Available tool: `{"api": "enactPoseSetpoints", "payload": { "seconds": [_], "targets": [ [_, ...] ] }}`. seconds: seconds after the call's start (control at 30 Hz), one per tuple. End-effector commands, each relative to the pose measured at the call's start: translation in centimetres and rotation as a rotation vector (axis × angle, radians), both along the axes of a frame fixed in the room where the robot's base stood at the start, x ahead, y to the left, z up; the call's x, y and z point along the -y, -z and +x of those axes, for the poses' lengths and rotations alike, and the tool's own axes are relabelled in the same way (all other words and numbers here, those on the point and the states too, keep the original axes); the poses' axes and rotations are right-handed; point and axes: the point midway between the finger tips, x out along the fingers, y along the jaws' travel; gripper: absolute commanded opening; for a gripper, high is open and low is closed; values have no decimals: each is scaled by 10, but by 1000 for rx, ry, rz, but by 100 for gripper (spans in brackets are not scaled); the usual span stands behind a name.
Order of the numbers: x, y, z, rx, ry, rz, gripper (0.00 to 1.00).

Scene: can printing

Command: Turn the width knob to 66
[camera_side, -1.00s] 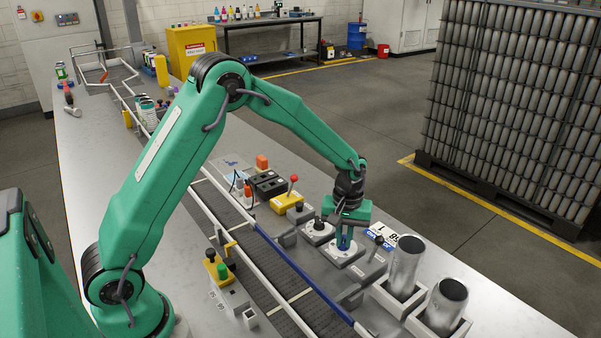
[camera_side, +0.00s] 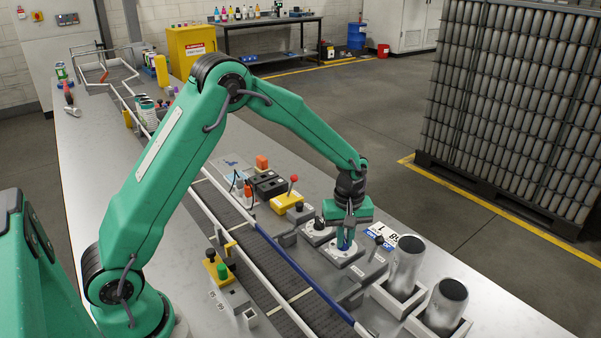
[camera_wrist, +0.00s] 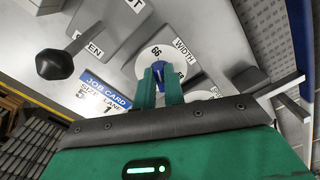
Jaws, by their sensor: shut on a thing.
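The width knob is blue (camera_wrist: 158,72) and stands on a round white dial (camera_wrist: 196,66) marked WIDTH. The number 66 is printed on the dial just above the knob in the wrist view, and another number, partly covered, is to its right. My gripper (camera_wrist: 161,82) is shut on the knob, with a green finger on each side. In the side view my gripper (camera_side: 346,240) points down over the dial plate (camera_side: 343,256), and only a little blue of the knob shows. I cannot read the dial there.
A second dial with a dark knob (camera_side: 319,228) is close to the left. A black-knobbed lever (camera_side: 378,241) and the job card (camera_side: 410,243) are to the right. Two metal cans (camera_side: 406,262) stand in holders in front. The conveyor (camera_side: 245,223) runs along the near side.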

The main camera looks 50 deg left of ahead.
Motion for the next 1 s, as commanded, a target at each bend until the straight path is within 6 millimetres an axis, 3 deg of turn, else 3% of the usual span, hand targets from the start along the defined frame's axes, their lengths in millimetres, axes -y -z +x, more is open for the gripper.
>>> {"api": "enactPoseSetpoints", "payload": {
  "seconds": [0.03, 0.07, 0.17, 0.63, 1.0],
  "targets": [
    [0, -2, 0, 1, -2, 0, 0],
    [0, -2, 0, 1, -2, 0, 15],
    [0, -1, 0, 1, -2, 0, 33],
    [0, -7, 1, 2, 0, 0, 33],
    [0, -51, 1, 4, 0, 0, 33]
  ]
}}
